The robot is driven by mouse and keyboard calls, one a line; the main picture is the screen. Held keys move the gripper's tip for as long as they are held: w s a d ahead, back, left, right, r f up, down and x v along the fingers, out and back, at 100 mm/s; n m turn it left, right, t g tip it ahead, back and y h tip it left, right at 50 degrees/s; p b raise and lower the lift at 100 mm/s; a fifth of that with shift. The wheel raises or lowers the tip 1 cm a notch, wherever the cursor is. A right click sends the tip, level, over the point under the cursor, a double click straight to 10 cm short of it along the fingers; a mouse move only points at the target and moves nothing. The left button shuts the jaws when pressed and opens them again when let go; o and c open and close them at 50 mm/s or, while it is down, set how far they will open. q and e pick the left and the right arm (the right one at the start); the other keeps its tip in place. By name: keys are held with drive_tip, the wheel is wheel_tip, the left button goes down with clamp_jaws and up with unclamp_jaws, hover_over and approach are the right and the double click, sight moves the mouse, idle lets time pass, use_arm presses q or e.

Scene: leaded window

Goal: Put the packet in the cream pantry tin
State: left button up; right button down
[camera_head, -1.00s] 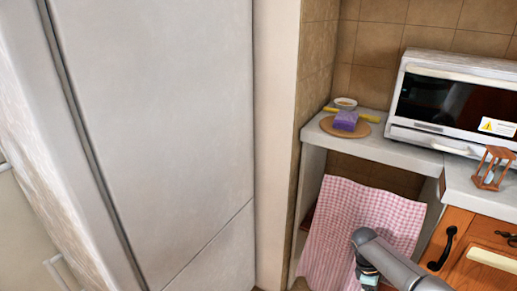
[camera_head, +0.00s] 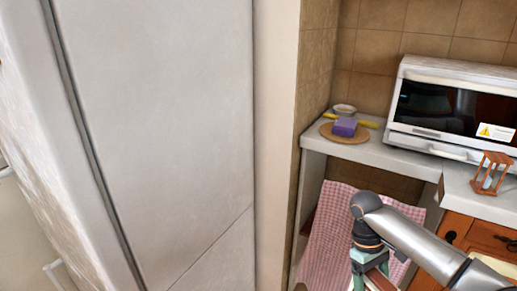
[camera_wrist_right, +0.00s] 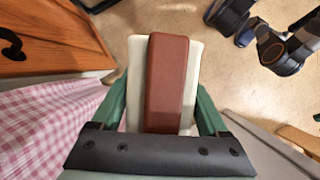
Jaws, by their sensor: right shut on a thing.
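My right gripper (camera_head: 372,283) is low at the bottom edge of the head view, in front of the checked cloth. In the right wrist view the right gripper (camera_wrist_right: 165,62) is shut on a red-brown, box-like packet (camera_wrist_right: 168,85), with pale pads on both sides of it. The packet also shows in part between the green fingers in the head view (camera_head: 382,278). I see no cream pantry tin in either view. My left gripper does not show in the head view.
A checked cloth (camera_head: 327,233) hangs below the counter (camera_head: 370,153). On the counter are a round board (camera_head: 336,137) with a purple block (camera_head: 345,127), a small bowl (camera_head: 344,109), an oven (camera_head: 455,107) and an hourglass (camera_head: 490,173). A tall pale cabinet (camera_head: 150,130) fills the left.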

drive_tip(key=s+a+r+m+y, duration=0.1)
drive_tip(key=s+a+r+m, duration=0.1)
drive_tip(key=r, duration=0.4)
drive_tip(key=s+a+r+m+y, duration=0.1)
drive_tip(key=a+r+m, duration=0.2)
drive_tip(key=r, duration=0.3)
drive_tip(key=shift+s+a+r, duration=0.4)
drive_tip(key=shift+a, duration=0.05)
